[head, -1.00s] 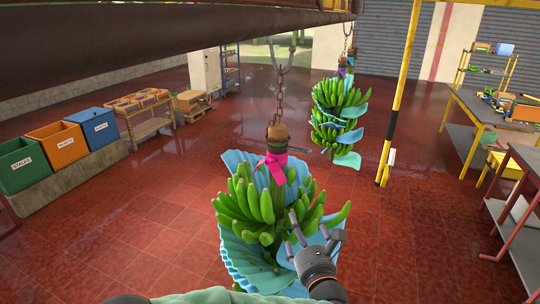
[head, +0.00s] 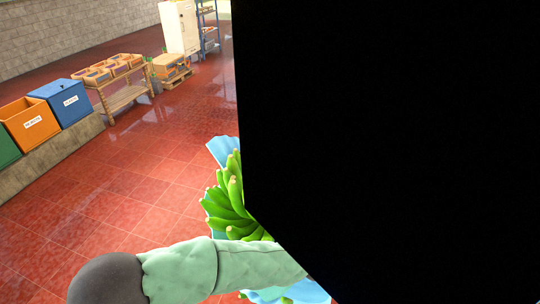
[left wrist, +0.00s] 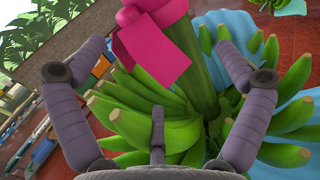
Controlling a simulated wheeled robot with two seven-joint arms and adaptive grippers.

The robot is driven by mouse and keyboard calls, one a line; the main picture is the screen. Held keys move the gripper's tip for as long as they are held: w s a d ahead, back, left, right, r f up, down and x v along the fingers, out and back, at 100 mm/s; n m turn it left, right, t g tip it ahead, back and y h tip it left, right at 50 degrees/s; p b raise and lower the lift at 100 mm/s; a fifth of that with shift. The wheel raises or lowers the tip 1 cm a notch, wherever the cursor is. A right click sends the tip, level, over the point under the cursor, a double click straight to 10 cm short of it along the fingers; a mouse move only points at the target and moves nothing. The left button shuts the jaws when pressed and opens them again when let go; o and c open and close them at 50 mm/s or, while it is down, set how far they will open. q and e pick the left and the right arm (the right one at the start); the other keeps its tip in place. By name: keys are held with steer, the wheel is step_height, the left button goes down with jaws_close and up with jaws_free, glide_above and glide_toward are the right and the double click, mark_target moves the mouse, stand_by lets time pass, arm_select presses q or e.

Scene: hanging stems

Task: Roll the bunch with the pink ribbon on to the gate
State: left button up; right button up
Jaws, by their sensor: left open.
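The bunch with the pink ribbon shows partly in the head view as green bananas (head: 228,200) with light blue sheets; a large black area hides the rest. In the left wrist view, its bananas (left wrist: 165,125) and thick green stalk (left wrist: 197,50) fill the middle. The pink ribbon (left wrist: 158,50) is tied round the stalk at the top. My left gripper (left wrist: 163,65) is open, its fingers spread in front of the stalk and bananas. I cannot tell whether they touch. In the head view my left arm crosses low in front of the bunch. My right gripper and the gate are not seen.
Orange (head: 28,122) and blue (head: 62,101) bins stand on a ledge at the left. A wooden rack (head: 122,95) with trays is behind them. Red tiled floor is clear between these and the bunch. Black covers the right half of the head view.

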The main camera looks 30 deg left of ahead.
mark_target(273, 163)
arm_select(q)
steer(key=p+x, duration=0.2)
steer(key=x, duration=0.7)
steer(key=shift+w+a, duration=0.2)
steer(key=shift+a, duration=0.05)
